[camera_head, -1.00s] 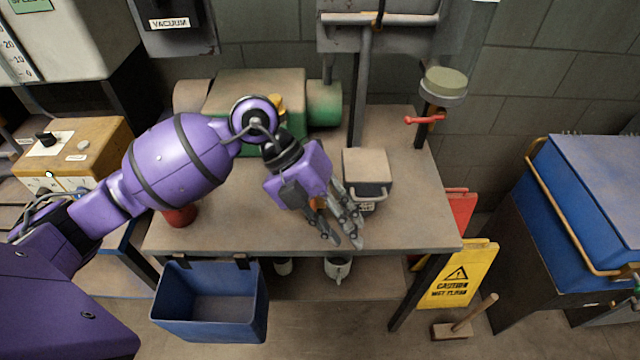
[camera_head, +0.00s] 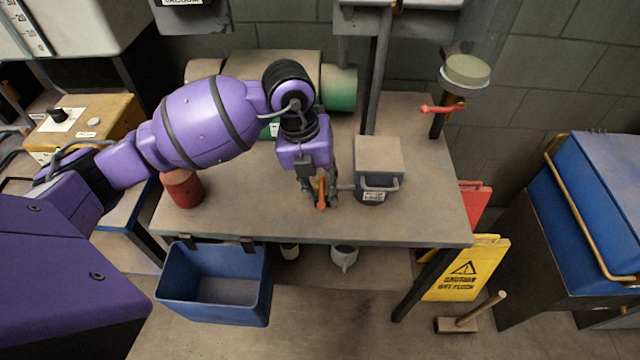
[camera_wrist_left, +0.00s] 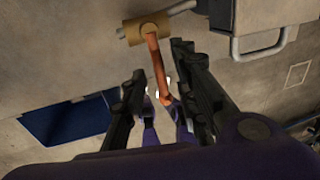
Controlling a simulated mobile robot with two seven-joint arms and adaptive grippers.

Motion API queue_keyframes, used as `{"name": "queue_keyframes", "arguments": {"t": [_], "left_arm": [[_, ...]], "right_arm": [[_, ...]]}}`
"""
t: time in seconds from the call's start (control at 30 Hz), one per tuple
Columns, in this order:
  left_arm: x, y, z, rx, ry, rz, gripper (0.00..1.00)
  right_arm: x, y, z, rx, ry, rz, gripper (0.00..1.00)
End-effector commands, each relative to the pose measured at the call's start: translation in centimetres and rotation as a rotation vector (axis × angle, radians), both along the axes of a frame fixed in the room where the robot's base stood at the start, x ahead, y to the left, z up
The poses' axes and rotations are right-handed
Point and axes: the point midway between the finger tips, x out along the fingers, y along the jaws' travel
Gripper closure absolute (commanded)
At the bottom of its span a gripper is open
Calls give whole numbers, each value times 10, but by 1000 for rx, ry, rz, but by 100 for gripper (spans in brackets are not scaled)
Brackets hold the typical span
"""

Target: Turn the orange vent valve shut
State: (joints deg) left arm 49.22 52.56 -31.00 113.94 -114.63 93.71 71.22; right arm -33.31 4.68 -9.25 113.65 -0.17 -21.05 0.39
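The orange vent valve handle (camera_head: 321,193) is a slim lever on the left side of a grey box with a tan top (camera_head: 378,160), above the bench. In the left wrist view the lever (camera_wrist_left: 157,68) hangs from a brass valve body (camera_wrist_left: 147,29) on a grey pipe. My left gripper (camera_head: 321,200) is open, with one finger on each side of the lever. In the wrist view there is a gap between the lever and each finger (camera_wrist_left: 157,62). The pipe joint is mostly hidden in the head view. My right gripper is not in view.
The box has a grey front handle (camera_head: 380,186). A green cylinder machine (camera_head: 339,88) stands behind my arm, and a red can (camera_head: 182,188) is at the bench's left. A red lever (camera_head: 441,109) is at the back right. The bench front (camera_head: 420,225) is clear.

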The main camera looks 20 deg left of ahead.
Motion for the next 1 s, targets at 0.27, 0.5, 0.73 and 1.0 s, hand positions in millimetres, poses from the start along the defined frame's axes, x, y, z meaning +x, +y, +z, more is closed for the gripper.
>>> {"name": "queue_keyframes", "arguments": {"t": [0.27, 0.5, 0.73, 1.0], "left_arm": [[0, 0, 0, 0, 1, 0, 81], [0, 0, 0, 0, 1, -1, 100], [0, -1, 0, -2, 0, -2, 100], [-3, 7, 0, -2, 1, -35, 100]], "right_arm": [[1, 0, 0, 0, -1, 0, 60], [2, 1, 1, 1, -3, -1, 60], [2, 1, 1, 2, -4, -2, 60], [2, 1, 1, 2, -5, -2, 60]]}}
